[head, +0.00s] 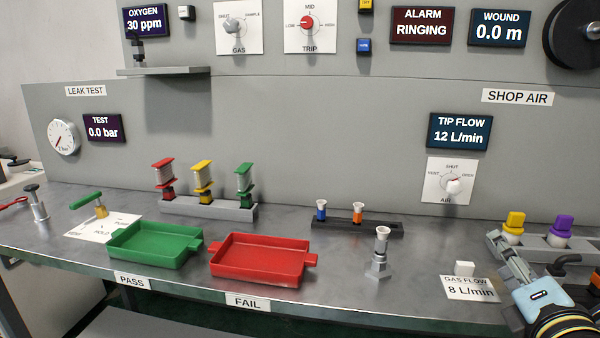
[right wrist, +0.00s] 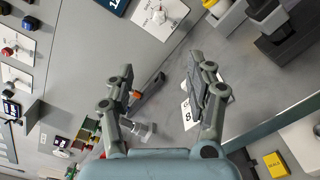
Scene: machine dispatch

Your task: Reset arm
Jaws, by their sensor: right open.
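My right gripper (head: 532,258) is at the lower right of the head view, above the bench's right end. It is in front of the rack with the yellow-capped (head: 514,225) and purple-capped (head: 561,228) pieces. In the right wrist view my right gripper (right wrist: 160,64) has its two fingers spread wide apart, with nothing between them. My left gripper is in neither view.
A white block (head: 464,268) and the gas flow label (head: 471,289) lie just left of my right gripper. A grey fitting (head: 380,255) stands farther left. The red tray (head: 258,262) and green tray (head: 154,247) lie along the front edge. Bare bench lies between.

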